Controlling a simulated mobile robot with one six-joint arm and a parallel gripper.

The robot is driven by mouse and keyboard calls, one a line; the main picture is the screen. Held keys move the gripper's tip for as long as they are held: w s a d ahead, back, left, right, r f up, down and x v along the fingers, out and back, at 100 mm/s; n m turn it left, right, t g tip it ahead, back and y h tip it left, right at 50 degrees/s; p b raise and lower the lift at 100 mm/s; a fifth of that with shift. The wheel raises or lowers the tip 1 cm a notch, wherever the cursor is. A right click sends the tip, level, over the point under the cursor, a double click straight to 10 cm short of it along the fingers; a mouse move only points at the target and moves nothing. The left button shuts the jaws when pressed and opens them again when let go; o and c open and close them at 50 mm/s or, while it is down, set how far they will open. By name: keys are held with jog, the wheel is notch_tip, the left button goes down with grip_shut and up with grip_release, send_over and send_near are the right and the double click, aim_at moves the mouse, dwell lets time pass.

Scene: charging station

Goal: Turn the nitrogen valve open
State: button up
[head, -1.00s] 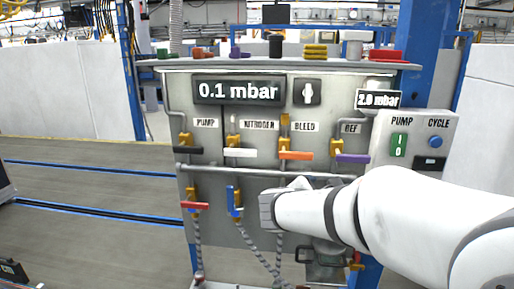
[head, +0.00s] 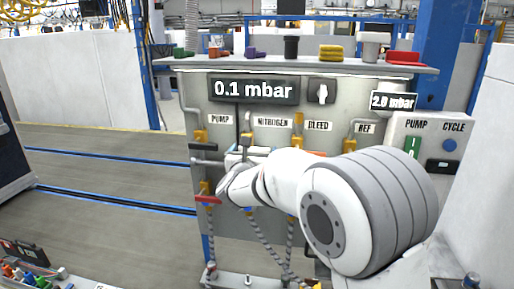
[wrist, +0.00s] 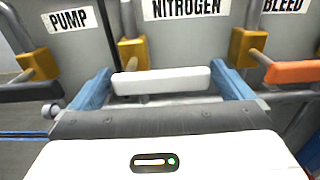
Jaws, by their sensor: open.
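The nitrogen valve's white handle (wrist: 160,81) lies level under the NITROGEN label (wrist: 187,8) in the wrist view. Its yellow valve body (wrist: 134,53) is just behind the handle's left part. My gripper (wrist: 161,88) is open, with one blue finger left of the handle and one right of it. The handle sits between the fingers, with a gap at the right; contact on the left cannot be told. In the head view, the yellow nitrogen valve body (head: 247,138) shows above my arm, which hides most of the handle.
The black pump handle (wrist: 30,92) is close on the left and the orange bleed handle (wrist: 293,72) close on the right. A horizontal rail runs below the handles. The panel display (head: 254,91) reads 0.1 mbar. The floor left of the panel is clear.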

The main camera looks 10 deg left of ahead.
jog(key=shift+w, duration=0.45)
jog(key=shift+c, duration=0.3)
